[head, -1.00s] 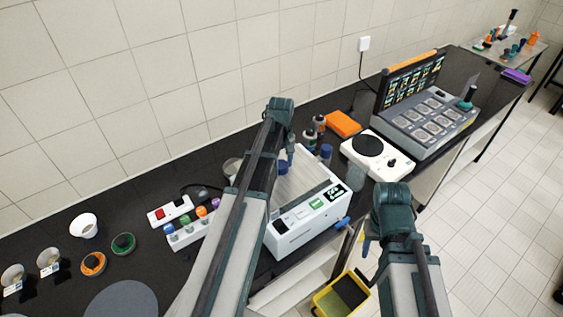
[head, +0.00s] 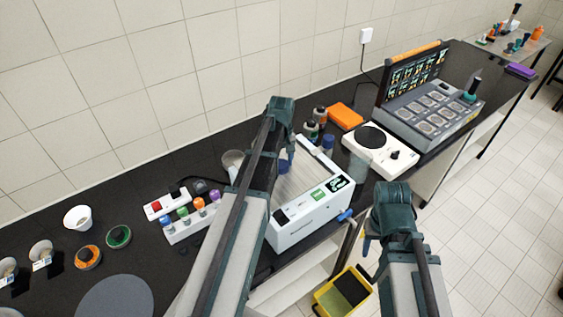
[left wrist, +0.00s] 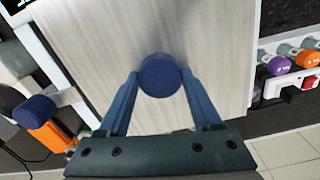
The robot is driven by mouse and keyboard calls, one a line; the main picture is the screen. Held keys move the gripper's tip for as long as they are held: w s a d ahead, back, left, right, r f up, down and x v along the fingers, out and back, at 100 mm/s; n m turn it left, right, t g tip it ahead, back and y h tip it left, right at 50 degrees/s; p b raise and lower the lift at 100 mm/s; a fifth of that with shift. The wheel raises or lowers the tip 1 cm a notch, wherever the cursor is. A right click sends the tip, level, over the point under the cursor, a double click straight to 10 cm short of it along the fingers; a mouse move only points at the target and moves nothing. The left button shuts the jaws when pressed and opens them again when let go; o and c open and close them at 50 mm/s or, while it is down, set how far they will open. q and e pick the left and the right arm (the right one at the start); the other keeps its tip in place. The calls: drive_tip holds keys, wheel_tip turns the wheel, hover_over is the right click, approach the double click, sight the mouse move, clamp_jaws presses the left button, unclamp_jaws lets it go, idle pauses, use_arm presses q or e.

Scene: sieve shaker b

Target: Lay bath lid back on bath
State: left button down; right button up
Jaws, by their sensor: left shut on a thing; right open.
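The bath (head: 308,222) is a white box with a dark display on its front, in the middle of the head view. The bath lid (head: 298,178) is a pale, brushed panel over its top; it fills the left wrist view (left wrist: 110,45). My left gripper (head: 284,158) is shut on the lid's round blue knob (left wrist: 160,75), with one finger on either side. The arm hides part of the lid and the bath's left side. I cannot tell whether the lid touches the rim all round. My right gripper (head: 368,246) is open and empty, in front of the counter, right of the bath.
A white hotplate (head: 378,150) and dark-capped bottles (head: 320,118) stand behind and right of the bath. A rack of coloured-capped tubes (head: 190,222) and a power strip (head: 167,204) are to its left. A yellow bin (head: 342,293) stands below the counter.

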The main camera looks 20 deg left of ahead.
use_arm(q)
drive_tip(key=shift+f+b, duration=0.6)
idle(1.1)
unclamp_jaws()
drive_tip(key=shift+r, duration=0.1)
wheel_tip(320, 180, up, 7)
drive_tip(key=p, duration=0.7)
idle(0.3)
drive_tip(key=shift+s, duration=0.1)
idle(0.4)
